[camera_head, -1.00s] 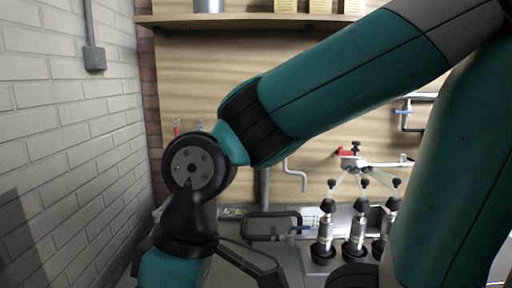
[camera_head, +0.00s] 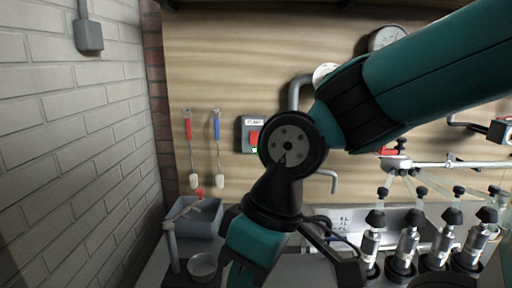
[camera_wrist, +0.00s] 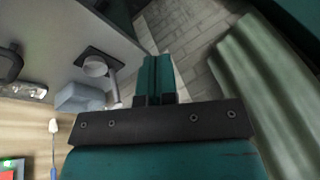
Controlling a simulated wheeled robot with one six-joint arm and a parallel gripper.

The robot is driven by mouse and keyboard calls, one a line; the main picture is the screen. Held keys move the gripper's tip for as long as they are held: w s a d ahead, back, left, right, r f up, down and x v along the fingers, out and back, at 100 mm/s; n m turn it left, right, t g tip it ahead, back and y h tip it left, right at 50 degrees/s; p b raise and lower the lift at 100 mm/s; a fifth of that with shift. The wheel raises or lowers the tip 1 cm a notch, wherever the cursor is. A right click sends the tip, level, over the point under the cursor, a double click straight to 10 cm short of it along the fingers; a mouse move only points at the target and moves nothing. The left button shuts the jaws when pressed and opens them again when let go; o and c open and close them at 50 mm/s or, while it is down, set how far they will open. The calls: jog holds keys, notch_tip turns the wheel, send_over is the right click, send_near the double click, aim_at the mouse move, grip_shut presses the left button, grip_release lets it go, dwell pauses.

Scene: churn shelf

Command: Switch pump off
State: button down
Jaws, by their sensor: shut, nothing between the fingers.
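The pump switch (camera_head: 250,134) is a grey box on the wooden back wall with a label above, a red part and a small lit green spot. My arm's dark joint covers its right edge in the head view. It also shows, cut off, at the lower left corner of the wrist view (camera_wrist: 12,168). My gripper (camera_wrist: 156,62) shows in the wrist view as two teal fingers side by side, shut and empty. It points away from the switch and touches nothing that I can see. The fingertips are not clear in the head view.
Two brushes, red (camera_head: 188,125) and blue (camera_head: 217,125), hang left of the switch. A grey sink (camera_head: 200,216) with a tap stands below. Several milking cups (camera_head: 408,250) stand at the right. A white brick wall (camera_head: 70,150) bounds the left side.

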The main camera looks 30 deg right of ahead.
aim_at(255, 145)
jog(key=w+d+f+m+t+h+b, duration=0.1)
jog(key=w+d+f+m+t+h, duration=0.15)
jog(key=w+d+m, duration=0.6)
jog(key=w+d+f+m+t+h, duration=0.2)
jog(key=w+d+t+h, duration=0.15)
jog(key=w, duration=0.95)
jog(key=w+d+r+m+t+h, duration=0.1)
jog(key=w+d+r+t+h, duration=0.1)
jog(key=w+d, duration=0.3)
jog(key=w+d+r+m+t+h, duration=0.2)
jog(key=w+d+r+t+h, duration=0.1)
jog(key=w+d+t+h, duration=0.1)
jog(key=w+t+h, duration=0.1)
jog(key=w, duration=0.1)
jog(key=shift+w+d+b, duration=0.35)
jog(key=shift+d, duration=0.05)
jog(key=p+x, duration=0.7)
jog(key=x, duration=0.6)
jog(key=shift+w+d+r, duration=0.1)
jog(key=shift+d+r, duration=0.05)
jog(key=shift+d, duration=0.05)
jog(key=shift+w+d, duration=0.2)
jog(key=shift+w, duration=0.05)
jog(key=shift+f, duration=0.25)
